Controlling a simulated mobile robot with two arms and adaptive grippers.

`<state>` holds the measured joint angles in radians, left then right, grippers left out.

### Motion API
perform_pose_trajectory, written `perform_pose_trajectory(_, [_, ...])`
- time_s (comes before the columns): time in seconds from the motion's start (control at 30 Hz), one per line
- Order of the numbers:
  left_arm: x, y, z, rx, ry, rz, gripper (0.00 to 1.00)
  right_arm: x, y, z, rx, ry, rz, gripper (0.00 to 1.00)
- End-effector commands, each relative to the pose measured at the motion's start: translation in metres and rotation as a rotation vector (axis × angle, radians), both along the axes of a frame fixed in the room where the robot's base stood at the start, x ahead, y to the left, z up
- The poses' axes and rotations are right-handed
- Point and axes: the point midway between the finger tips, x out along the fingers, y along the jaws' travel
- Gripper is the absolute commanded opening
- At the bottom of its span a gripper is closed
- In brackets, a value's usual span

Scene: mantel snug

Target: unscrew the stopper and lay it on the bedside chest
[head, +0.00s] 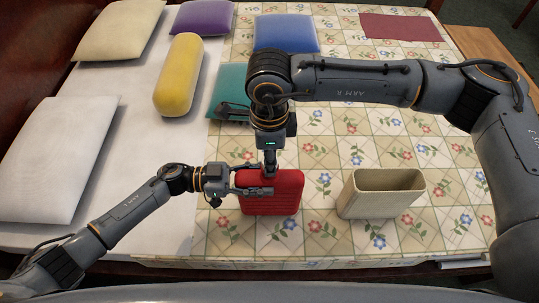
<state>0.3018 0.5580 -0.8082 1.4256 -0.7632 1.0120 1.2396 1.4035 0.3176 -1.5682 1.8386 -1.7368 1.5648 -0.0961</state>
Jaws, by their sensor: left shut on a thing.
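A red ribbed hot-water bottle (272,204) stands on the flowered bedspread at the middle front. My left gripper (258,190) reaches in from the left and is shut on the bottle near its top. My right gripper (269,169) points straight down at the top of the bottle, just above the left gripper. Its fingertips are small and crowded by the bottle's neck, so I cannot tell whether they grip. The stopper is hidden there. A brown wooden surface (487,47), perhaps the bedside chest, shows at the far right, partly behind my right arm.
An open beige box (381,199) stands right of the bottle. A yellow bolster (179,76), a white pillow (59,158), a purple pillow (204,17), a blue pillow (286,33) and a teal cushion (229,92) lie around. A maroon cloth (400,27) lies at the back right.

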Motion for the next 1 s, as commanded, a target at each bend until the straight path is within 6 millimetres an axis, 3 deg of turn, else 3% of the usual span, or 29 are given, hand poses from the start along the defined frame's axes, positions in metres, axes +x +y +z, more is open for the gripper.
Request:
perform_pose_trajectory(0.63, [0.0, 0.0, 0.0, 0.0, 0.0, 0.0, 0.0, 0.0, 0.0, 0.02, 0.001, -0.001, -0.001, 0.0])
perform_pose_trajectory(1.0, [0.0, 0.0, 0.0, 0.0, 0.0, 0.0, 0.0, 0.0, 0.0, 0.022, 0.0, -0.001, -0.001, 0.0])
